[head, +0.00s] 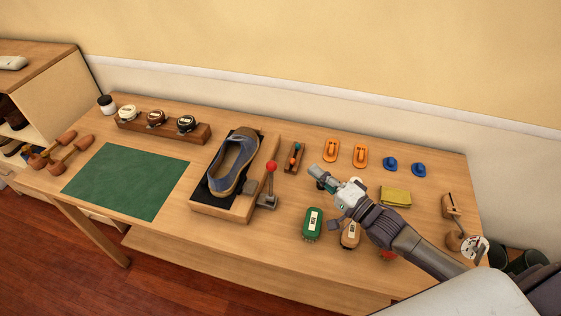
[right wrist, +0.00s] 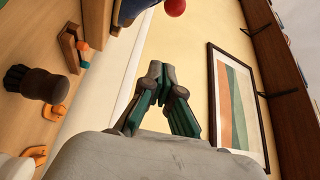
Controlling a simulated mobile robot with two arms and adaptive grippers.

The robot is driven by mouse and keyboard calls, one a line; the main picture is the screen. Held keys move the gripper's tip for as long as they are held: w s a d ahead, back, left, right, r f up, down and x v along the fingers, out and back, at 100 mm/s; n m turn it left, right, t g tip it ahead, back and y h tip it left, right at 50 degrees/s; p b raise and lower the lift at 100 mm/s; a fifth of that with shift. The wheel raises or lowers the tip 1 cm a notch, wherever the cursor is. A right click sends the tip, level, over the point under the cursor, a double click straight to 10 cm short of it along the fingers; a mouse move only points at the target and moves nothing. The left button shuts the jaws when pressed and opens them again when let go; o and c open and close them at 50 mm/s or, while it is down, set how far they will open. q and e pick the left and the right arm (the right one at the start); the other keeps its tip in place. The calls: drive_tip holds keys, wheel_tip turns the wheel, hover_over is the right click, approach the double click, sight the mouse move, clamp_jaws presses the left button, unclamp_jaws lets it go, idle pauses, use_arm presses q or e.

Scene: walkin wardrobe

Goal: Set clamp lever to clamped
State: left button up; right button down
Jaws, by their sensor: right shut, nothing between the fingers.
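The clamp lever (head: 269,185) has a grey stem and a red ball knob (head: 271,167); it stands roughly upright on a grey bracket at the right front of a wooden shoe stand (head: 218,209). A blue shoe (head: 234,163) lies on the stand's black pad. My right gripper (head: 316,172) is to the right of the lever, apart from it, shut and empty. In the right wrist view the red knob (right wrist: 175,7) shows at the top edge, beyond the closed fingertips (right wrist: 158,68); the stem is out of frame there. My left gripper is not in view.
A small wooden rack (head: 294,158) with coloured knobs stands just behind my right gripper. Green (head: 312,222) and tan (head: 350,235) brushes lie in front of it. Orange holders (head: 331,151) line the back. The green mat (head: 128,181) at left is bare.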

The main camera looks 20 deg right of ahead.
sight(271, 180)
drive_tip(key=r+p+x, duration=0.1)
drive_tip(key=p+x, duration=0.1)
drive_tip(key=x, duration=0.8)
drive_tip(key=s+a, duration=0.1)
drive_tip(key=s+a+f+p, duration=0.1)
drive_tip(key=a+p, duration=0.1)
drive_tip(key=shift+s+f, duration=0.25)
drive_tip(key=shift+s, duration=0.15)
drive_tip(key=shift+d, duration=0.1)
drive_tip(key=shift+s, duration=0.1)
